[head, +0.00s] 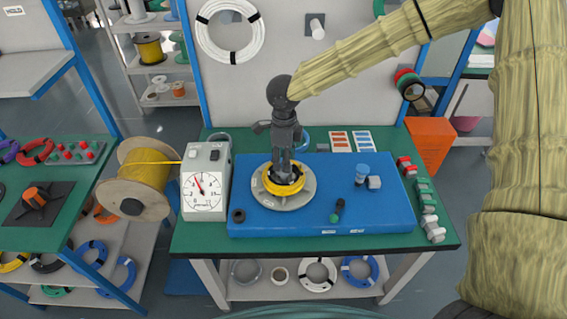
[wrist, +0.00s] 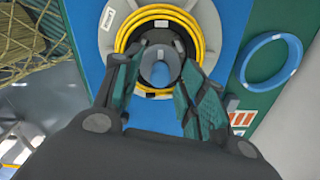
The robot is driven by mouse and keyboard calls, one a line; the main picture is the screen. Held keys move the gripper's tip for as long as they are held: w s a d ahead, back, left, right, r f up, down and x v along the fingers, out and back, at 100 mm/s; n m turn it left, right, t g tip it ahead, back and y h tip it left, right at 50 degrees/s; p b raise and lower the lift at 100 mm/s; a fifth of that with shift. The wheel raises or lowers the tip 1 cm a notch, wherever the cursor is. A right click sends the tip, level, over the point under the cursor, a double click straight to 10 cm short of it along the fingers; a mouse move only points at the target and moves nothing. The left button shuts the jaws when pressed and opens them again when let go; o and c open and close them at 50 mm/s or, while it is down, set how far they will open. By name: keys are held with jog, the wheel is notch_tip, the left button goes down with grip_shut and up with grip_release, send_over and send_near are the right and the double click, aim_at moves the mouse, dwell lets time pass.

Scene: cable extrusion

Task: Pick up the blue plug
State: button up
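My gripper (head: 286,178) points down over the yellow cable coil (head: 269,190) on a round grey plate, left of that piece. In the wrist view my gripper (wrist: 164,68) has its two fingers apart, either side of a dark grey hub (wrist: 160,52) inside the yellow coil (wrist: 152,14). A blue spot shows in the hub's opening. Whether the fingers touch the hub cannot be told.
A dial gauge box (head: 205,182) and a yellow cable spool (head: 143,175) stand left of the board. Small connectors (head: 424,190) line the right edge. A blue cable ring (wrist: 271,60) lies behind.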

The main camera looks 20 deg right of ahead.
jog(key=c, duration=0.7)
jog(key=shift+r+b, duration=0.3)
jog(key=shift+r, duration=0.3)
notch_tip(320, 180, up, 2)
jog(key=shift+r+b, duration=0.15)
jog(key=shift+b, duration=0.25)
jog(key=s+a+b, duration=0.1)
jog(key=s+a, duration=0.1)
jog(key=a, duration=0.2)
jog(key=s+a+r+b, duration=0.1)
jog(key=s+a, duration=0.2)
jog(key=a, duration=0.2)
jog(key=s+a+b, duration=0.1)
jog(key=s+a, duration=0.1)
jog(key=a, duration=0.3)
jog(key=shift+s+r, duration=0.25)
jog(key=shift+s, duration=0.15)
